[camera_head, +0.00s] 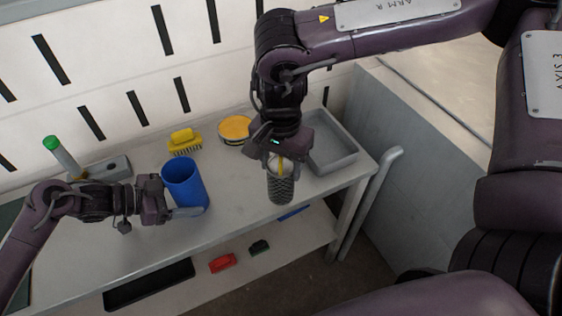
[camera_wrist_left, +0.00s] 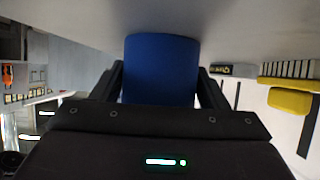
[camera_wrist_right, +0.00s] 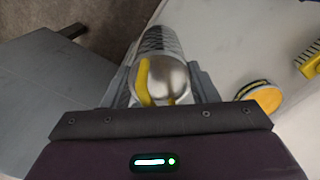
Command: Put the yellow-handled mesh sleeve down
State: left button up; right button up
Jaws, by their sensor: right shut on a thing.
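The grey mesh sleeve (camera_head: 281,190) hangs upright below my right gripper (camera_head: 281,160), which is shut on its upper part. The sleeve overlaps the table's front edge in the head view; its height above the tabletop is hard to judge. In the right wrist view the yellow handle (camera_wrist_right: 144,80) curves beside a shiny rounded top inside the sleeve (camera_wrist_right: 158,42). My left gripper (camera_head: 178,207) is open, its fingers on either side of a blue cup (camera_head: 184,182) standing on the table. The cup fills most of the gap between the fingers in the left wrist view (camera_wrist_left: 161,70).
On the table (camera_head: 235,180) are a grey tray (camera_head: 347,160) at right, a yellow-topped round tin (camera_head: 234,129), a yellow brush (camera_head: 184,140) and a green-capped bottle (camera_head: 62,155) beside a grey block. The tabletop between cup and sleeve is clear. A lower shelf holds red and dark items.

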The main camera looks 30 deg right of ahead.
pick_arm(q)
jog(key=shift+o, duration=0.6)
jog(key=c, duration=0.4)
jog(key=shift+c, duration=0.2)
pick_arm(e)
jog(key=shift+w+a+r, duration=0.15)
jog(key=shift+w+r, duration=0.05)
jog(key=shift+w, duration=0.05)
jog(key=w+a+r+m, duration=0.3)
jog(key=w+r+m, duration=0.1)
jog(key=m, duration=0.1)
notch_tip(320, 180, up, 9)
jog(key=m, duration=1.1)
send_over(187, 188)
jog(key=w, duration=0.4)
jog(key=shift+s+a+f+m, duration=0.1)
jog(key=shift+s+f+m, duration=0.1)
jog(key=shift+m, duration=0.1)
notch_tip(187, 188, down, 10)
jog(key=shift+r, duration=0.25)
